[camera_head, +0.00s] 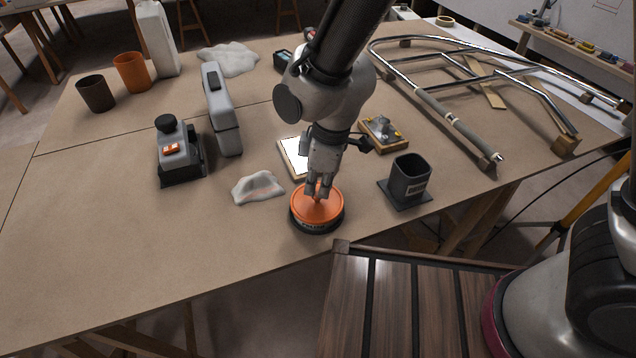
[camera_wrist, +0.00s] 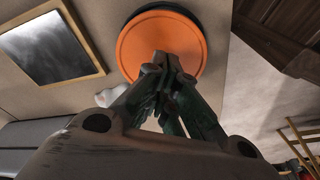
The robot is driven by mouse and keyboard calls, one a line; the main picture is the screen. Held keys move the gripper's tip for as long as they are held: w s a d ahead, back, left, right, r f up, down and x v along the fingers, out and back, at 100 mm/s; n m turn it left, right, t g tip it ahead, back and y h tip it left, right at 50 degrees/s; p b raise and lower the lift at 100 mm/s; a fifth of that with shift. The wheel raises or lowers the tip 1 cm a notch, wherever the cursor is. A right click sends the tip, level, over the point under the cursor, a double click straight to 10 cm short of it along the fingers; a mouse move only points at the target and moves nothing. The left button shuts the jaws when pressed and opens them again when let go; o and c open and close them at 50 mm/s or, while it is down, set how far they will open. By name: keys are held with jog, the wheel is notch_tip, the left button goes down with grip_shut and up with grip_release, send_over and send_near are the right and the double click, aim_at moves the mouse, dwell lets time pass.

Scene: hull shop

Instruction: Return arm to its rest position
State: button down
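My gripper (camera_head: 318,192) points down at the top middle of a round orange disc-shaped thing with a dark base (camera_head: 332,212), near the table's front edge. A bit of orange shows between the fingers in the head view, like a small knob. In the wrist view my gripper's fingers (camera_wrist: 163,75) lean together over the orange disc (camera_wrist: 190,42). They cover its middle, so I cannot tell whether they press on anything. The disc sits flat on the table (camera_head: 110,230). My arm reaches down from the top of the head view.
A white crumpled cloth (camera_head: 258,188) lies left of the disc, a dark square cup (camera_head: 408,180) right. A framed white panel (camera_head: 292,155) lies behind, partly hidden; it also shows in the wrist view (camera_wrist: 55,48). A metal tube frame (camera_head: 430,100) lies at right. The front left table is clear.

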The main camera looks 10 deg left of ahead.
jog(key=shift+r, duration=0.1)
jog(key=shift+r, duration=3.45)
jog(key=shift+d, duration=0.1)
jog(key=s+d+r+m+t, duration=0.1)
jog(key=d+r+m, duration=0.5)
jog(key=d, duration=0.8)
jog(key=s+d+r+m+t+h, duration=0.1)
jog(key=d+r+m, duration=0.5)
jog(key=d, duration=0.9)
jog(key=s+d+r+m+t, duration=0.1)
jog(key=d+r+m, duration=0.5)
jog(key=d, duration=0.9)
jog(key=shift+d+t+h, duration=0.2)
jog(key=shift+t+h, duration=0.2)
jog(key=shift+t, duration=0.3)
